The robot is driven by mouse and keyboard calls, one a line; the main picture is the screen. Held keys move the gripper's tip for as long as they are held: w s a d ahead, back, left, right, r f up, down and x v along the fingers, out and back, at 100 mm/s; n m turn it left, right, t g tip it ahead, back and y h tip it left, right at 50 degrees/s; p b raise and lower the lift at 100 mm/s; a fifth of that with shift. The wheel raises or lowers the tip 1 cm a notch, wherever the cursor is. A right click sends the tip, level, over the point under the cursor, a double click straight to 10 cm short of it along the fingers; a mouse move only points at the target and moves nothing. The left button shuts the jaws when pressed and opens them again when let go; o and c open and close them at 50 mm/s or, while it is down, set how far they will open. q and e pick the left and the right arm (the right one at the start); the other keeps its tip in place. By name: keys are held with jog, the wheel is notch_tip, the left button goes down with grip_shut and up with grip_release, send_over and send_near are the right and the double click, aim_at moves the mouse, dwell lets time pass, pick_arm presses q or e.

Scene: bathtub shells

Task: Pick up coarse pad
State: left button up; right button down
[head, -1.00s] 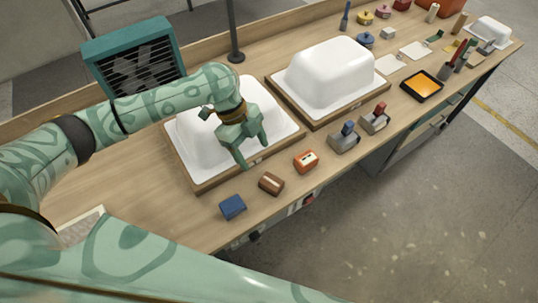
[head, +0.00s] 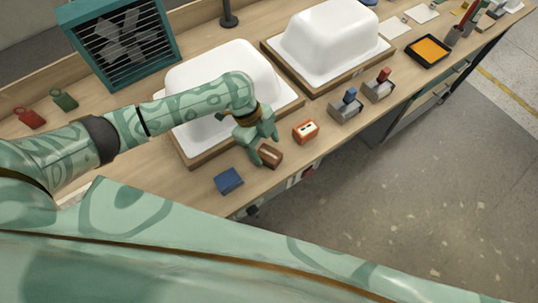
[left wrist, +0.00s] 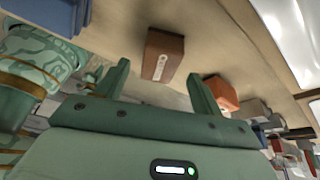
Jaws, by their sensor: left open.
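Three small pads lie along the table's front edge: a blue one (head: 229,181), a brown one with a pale label (head: 270,156) and an orange-red one with a pale label (head: 306,131). Which is the coarse pad cannot be read. My left gripper (head: 265,147) is open at the brown pad, partly covering it in the head view. In the left wrist view the brown pad (left wrist: 162,57) shows between and beyond the open fingers, not gripped. The orange-red pad (left wrist: 222,93) is right of them there. My right gripper is not in view.
White tub shells on wooden boards stand behind, one (head: 222,75) under my left arm, another (head: 330,38) further right. Grey holders with a blue top (head: 347,106) and a red top (head: 379,87) stand right of the pads. A teal fan box (head: 122,43) is at the back left.

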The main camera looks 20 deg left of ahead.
aim_at(269, 153)
pick_arm(q)
jog(key=b+x, duration=0.1)
jog(key=x, duration=0.2)
jog(key=shift+d+f, duration=0.1)
jog(key=shift+f, duration=0.15)
jog(key=shift+s+r, duration=0.1)
jog(key=shift+c, duration=0.4)
jog(key=c, duration=1.1)
jog(key=shift+r, duration=0.1)
